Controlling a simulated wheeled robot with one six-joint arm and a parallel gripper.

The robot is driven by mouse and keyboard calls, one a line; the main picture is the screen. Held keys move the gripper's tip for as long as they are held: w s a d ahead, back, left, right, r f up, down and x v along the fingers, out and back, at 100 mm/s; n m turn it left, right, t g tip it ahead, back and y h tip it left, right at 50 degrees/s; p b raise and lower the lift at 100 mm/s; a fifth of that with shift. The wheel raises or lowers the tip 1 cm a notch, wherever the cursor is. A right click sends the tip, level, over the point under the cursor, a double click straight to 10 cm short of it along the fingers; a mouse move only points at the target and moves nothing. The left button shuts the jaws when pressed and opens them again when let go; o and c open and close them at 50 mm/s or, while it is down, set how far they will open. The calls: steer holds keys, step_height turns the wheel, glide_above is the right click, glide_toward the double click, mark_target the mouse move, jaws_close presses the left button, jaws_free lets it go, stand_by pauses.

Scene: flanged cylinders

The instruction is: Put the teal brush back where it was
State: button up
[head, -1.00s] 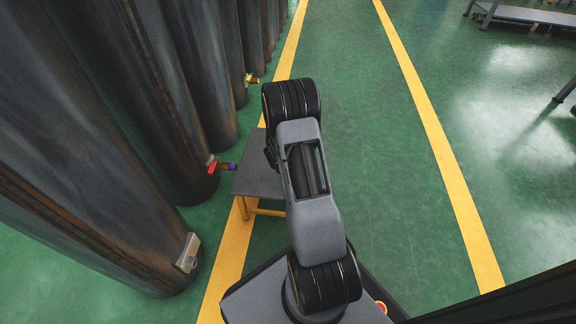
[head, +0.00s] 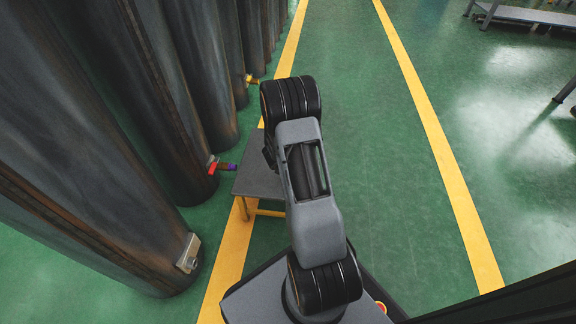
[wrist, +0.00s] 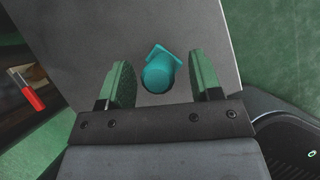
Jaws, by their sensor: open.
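In the wrist view a teal object (wrist: 158,73), seen end-on with a round part and a square-cornered part behind it, lies between my gripper's fingers. It appears to be the teal brush. My gripper (wrist: 163,84) is open, with one finger on each side of it and visible gaps to both. The grey table top (wrist: 85,40) is beneath it. In the head view my arm hides the brush and the gripper, and only the left part of the small grey table (head: 256,180) shows.
Tall dark cylinders (head: 150,90) stand along the left. A red-handled valve (head: 213,166) with a purple end juts toward the table; a red handle (wrist: 33,97) also shows in the wrist view. A yellow fitting (head: 251,79) sits farther back.

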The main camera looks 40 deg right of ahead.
steer(key=p+v, duration=0.4)
steer(key=v, duration=0.8)
steer(key=shift+p, duration=0.35)
steer(key=a+r+n+t+y+p, duration=0.1)
steer(key=a+r+n+y+p, duration=0.1)
steer(key=a+r+n+p, duration=0.75)
steer(key=a+r+n+t+y+p, duration=0.1)
steer(key=r+n+t+y+p, duration=0.15)
steer(key=r+n, duration=0.8)
steer(key=a+r+n+t+y+p, duration=0.15)
steer(key=a+r+n+p, duration=0.45)
steer(key=r, duration=1)
steer(key=s+r+n+g+p, duration=0.2)
steer(key=s+r+n+p, duration=0.5)
steer(key=r+n, duration=0.2)
steer(key=s+a+r+n+g+p, duration=0.1)
steer(key=s+r+n+g+p, duration=0.1)
steer(key=s+r+n+p, duration=0.5)
step_height(320, 180, up, 4)
steer(key=n+p, duration=0.1)
steer(key=n, duration=0.4)
steer(key=shift+f+n+g, duration=0.15)
steer(key=shift+n+g, duration=0.15)
